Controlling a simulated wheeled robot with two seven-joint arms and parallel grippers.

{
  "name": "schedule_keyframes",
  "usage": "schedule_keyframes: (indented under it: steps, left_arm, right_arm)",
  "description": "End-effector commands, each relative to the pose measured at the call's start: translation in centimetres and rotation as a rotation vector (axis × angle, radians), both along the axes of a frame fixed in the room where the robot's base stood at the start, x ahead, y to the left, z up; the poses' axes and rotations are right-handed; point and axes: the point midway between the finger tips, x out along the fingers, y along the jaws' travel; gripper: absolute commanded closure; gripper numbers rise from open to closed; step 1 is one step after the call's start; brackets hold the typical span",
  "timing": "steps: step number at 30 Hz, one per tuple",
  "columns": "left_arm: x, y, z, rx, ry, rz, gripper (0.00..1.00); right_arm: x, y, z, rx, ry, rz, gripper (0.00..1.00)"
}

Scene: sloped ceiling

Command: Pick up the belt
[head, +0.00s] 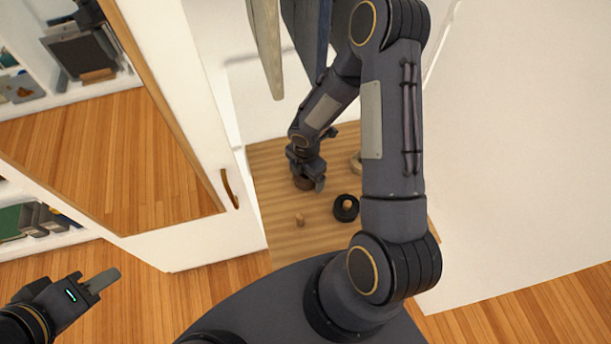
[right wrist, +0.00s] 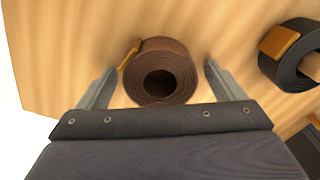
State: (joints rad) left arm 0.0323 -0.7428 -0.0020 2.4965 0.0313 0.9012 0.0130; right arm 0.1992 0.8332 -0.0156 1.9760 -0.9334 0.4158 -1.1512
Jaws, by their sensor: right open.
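A brown rolled-up belt (right wrist: 180,82) with a gold-coloured buckle (right wrist: 131,53) lies on the light wooden surface in the right wrist view. My right gripper (right wrist: 159,67) is open, with one finger on each side of the roll and visible gaps between. In the head view the brown roll (head: 303,184) shows just below my right gripper (head: 306,178), which partly covers it. My left gripper (head: 103,281) is low at the left of the head view, away from the belt; its finger opening is not clear.
A black rolled belt (head: 346,208) with a wooden peg through it lies close to the right; its buckle shows in the right wrist view (right wrist: 278,41). A small wooden peg (head: 300,219) stands in front. A white door (head: 215,150) is at the left; hanging clothes (head: 266,45) are above.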

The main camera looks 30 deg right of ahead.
Motion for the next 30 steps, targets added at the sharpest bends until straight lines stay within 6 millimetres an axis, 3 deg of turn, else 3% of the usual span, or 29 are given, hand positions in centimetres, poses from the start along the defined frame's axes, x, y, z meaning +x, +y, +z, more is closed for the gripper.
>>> schedule_keyframes:
  steps: [5, 17, 25, 30]
  left_arm:
    - [0.0, 0.0, 0.0, 0.0, 0.0, 0.0, 0.64]
    - [0.0, 0.0, 0.0, 0.0, 0.0, 0.0, 0.64]
    - [0.0, 0.0, 0.0, 0.0, 0.0, 0.0, 0.64]
    - [0.0, 0.0, 0.2, 0.0, 0.0, 0.0, 0.64]
  right_arm:
    - [0.0, 0.0, 0.0, 0.0, -0.001, 0.0, 0.11]
    - [0.0, 0.0, 0.0, 0.0, -0.001, 0.0, 0.62]
    - [0.0, 0.0, 0.2, 0.0, -0.001, -0.001, 0.63]
    - [0.1, 0.0, 1.3, 0.001, -0.004, -0.001, 0.63]
